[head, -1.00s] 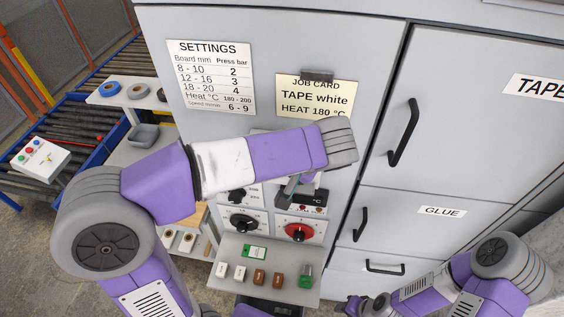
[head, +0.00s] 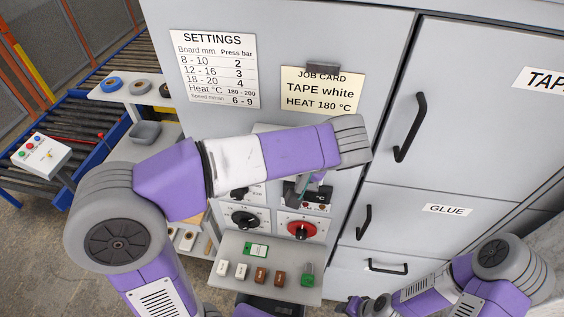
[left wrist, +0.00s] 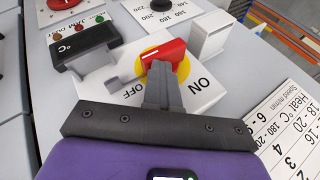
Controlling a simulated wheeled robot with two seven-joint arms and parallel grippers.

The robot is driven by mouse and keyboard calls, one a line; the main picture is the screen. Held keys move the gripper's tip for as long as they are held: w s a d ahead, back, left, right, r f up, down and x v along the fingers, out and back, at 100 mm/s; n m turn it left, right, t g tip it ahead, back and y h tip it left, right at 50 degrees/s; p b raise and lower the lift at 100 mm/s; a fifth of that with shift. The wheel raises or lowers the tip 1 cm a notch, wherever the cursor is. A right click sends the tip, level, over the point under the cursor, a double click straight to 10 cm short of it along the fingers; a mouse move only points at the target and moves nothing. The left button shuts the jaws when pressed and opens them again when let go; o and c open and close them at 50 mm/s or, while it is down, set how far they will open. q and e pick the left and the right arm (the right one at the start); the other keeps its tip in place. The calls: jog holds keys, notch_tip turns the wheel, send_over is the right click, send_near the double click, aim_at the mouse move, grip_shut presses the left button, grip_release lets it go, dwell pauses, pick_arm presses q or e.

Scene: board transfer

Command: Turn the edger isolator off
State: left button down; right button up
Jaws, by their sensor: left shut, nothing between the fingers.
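The edger isolator shows in the left wrist view as a red handle (left wrist: 164,55) on a yellow disc (left wrist: 183,69), on a white plate marked ON and OFF. The handle lies at a slant across the disc. My left gripper (left wrist: 160,68) is shut and empty, its fingertips right at the handle's near side; whether they touch it I cannot tell. In the head view my left arm covers the isolator, and only a bit of the left gripper (head: 306,186) shows below the forearm. My right gripper (head: 358,306) is low at the bottom edge, small and partly cut off.
Below in the head view are a red dial (head: 302,230), a black dial (head: 245,219) and a ledge with several small blocks. Cabinet doors with black handles (head: 410,128) stand right.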

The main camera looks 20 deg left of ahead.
pick_arm(q)
jog(key=shift+d+f, duration=0.35)
jog(key=shift+f, duration=0.15)
jog(key=s+d+r+p, duration=0.2)
jog(key=d+r+p, duration=0.3)
jog(key=d, duration=0.3)
jog(key=shift+r, duration=0.25)
